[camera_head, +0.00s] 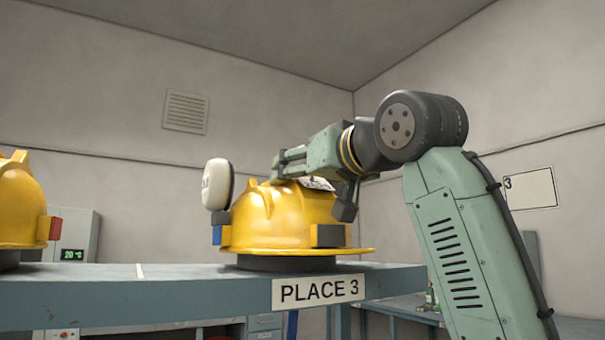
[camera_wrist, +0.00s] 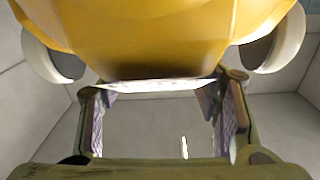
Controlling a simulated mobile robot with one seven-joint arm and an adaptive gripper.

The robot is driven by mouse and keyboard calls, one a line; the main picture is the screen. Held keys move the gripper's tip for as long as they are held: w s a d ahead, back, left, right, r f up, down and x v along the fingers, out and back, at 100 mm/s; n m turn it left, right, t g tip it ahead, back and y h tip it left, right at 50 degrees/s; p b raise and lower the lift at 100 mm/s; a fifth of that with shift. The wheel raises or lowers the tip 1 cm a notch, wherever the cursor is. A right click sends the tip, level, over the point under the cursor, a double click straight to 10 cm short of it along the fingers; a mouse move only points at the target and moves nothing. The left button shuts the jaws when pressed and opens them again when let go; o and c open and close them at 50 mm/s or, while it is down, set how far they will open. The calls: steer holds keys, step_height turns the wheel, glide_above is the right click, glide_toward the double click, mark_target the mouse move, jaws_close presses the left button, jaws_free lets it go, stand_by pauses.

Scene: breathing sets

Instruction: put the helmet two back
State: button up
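A yellow helmet (camera_head: 285,222) with a white ear cup (camera_head: 217,185) sits upright on a dark round stand (camera_head: 286,263) above the "PLACE 3" label. The ear cup's marking is too small to read. In the wrist view the helmet (camera_wrist: 165,35) fills the top, an ear cup on each side. There my gripper (camera_wrist: 160,98) has its two fingers wide apart, with a pale strip (camera_wrist: 155,86) showing between the tips. I cannot tell whether they touch anything.
A second yellow helmet (camera_head: 20,205) with a red block is cut off at the left edge, on the same blue-grey shelf (camera_head: 180,285). A lower table (camera_head: 400,310) with small items stands behind, right. A white cabinet (camera_head: 75,235) stands behind, left.

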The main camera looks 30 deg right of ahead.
steer(key=shift+o, duration=1.2)
steer(key=shift+r, duration=0.2)
steer(key=shift+s+f, duration=0.1)
steer(key=shift+s, duration=0.3)
steer(key=s, duration=1.1)
steer(key=shift+a, duration=0.45)
steer(key=shift+s, duration=0.1)
